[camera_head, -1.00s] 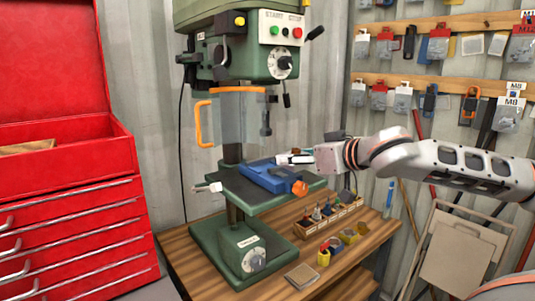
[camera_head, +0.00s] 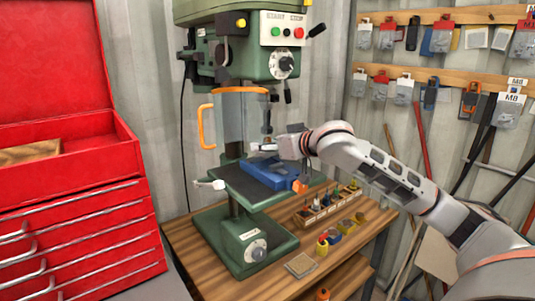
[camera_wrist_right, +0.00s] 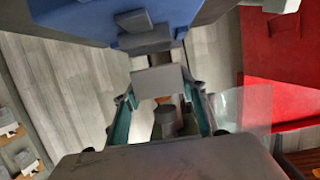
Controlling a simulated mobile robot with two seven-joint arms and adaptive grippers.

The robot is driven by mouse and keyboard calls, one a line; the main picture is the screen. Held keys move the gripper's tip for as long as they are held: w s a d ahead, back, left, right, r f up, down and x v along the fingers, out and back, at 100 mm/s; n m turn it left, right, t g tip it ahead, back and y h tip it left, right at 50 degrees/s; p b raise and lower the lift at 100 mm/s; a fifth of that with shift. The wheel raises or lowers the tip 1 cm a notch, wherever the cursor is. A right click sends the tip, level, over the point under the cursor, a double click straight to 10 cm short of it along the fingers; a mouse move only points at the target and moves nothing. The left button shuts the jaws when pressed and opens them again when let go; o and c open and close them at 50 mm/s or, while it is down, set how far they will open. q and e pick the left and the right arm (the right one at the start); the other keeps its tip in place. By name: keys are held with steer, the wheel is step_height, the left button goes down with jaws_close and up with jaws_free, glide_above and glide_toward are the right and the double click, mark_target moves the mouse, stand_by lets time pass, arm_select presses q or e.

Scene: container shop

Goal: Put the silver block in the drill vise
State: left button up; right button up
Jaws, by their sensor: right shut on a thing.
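The silver block (camera_wrist_right: 157,81) is between the teal-padded fingers of my right gripper (camera_wrist_right: 160,112) in the right wrist view. That gripper is shut on it. In the head view the right gripper (camera_head: 273,147) is above the blue drill vise (camera_head: 268,176), with the small pale block (camera_head: 267,147) at its tips. The vise rests on the drill press table and has an orange handle at its right end. The vise (camera_wrist_right: 80,15) fills the top of the wrist view, its grey jaws beside the block; I cannot tell whether they touch. The left gripper is not in view.
The green drill press (camera_head: 245,45) stands over the vise, with a clear guard (camera_head: 238,118) and orange handle just left of the gripper. A wooden bit rack (camera_head: 328,207) and small coloured pots stand on the bench. A red tool cabinet (camera_head: 75,215) is at left.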

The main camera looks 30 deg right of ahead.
mark_target(273, 155)
step_height(273, 155, down, 3)
steer(key=shift+f, duration=0.2)
steer(key=shift+r, duration=0.1)
steer(key=shift+f, duration=0.2)
steer(key=o, duration=1.4)
